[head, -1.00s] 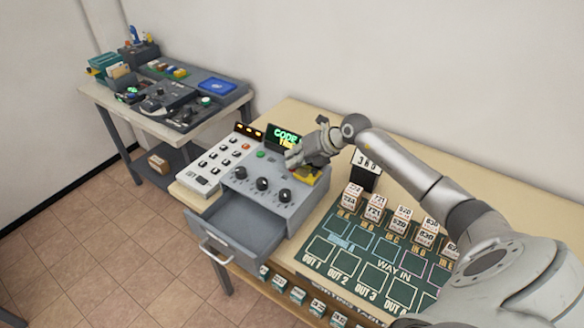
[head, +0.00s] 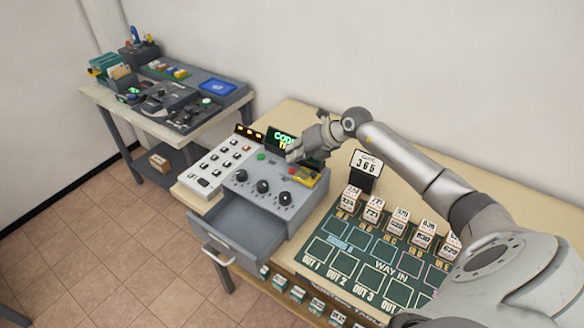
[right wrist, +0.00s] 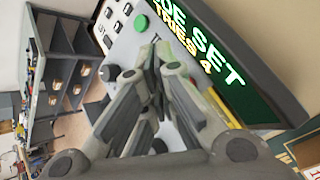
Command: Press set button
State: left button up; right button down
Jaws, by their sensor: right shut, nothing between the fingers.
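A grey control box (head: 240,182) with three dark knobs stands on the table, its front drawer (head: 238,232) pulled open. On its top are a green button (head: 261,156) and a small red button (head: 292,171); I cannot read their labels. The green button also shows in the right wrist view (right wrist: 141,23), just beyond the fingertips. My right gripper (head: 289,155) is shut and empty, above the back of the box between the two buttons, seemingly without contact. It also shows in the right wrist view (right wrist: 158,45). My left gripper is not in view.
A dark screen (right wrist: 212,50) behind the box reads "SET" and "TRIES 4" in the right wrist view. A white keypad (head: 217,163) stands left of the box. A card stand (head: 366,166) and a green mat (head: 345,262) with several blocks lie to the right.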

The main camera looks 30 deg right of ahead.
aim_at(294, 170)
notch_tip(294, 170, up, 4)
jog(key=shift+f+p, duration=0.25)
jog(key=shift+p, duration=0.65)
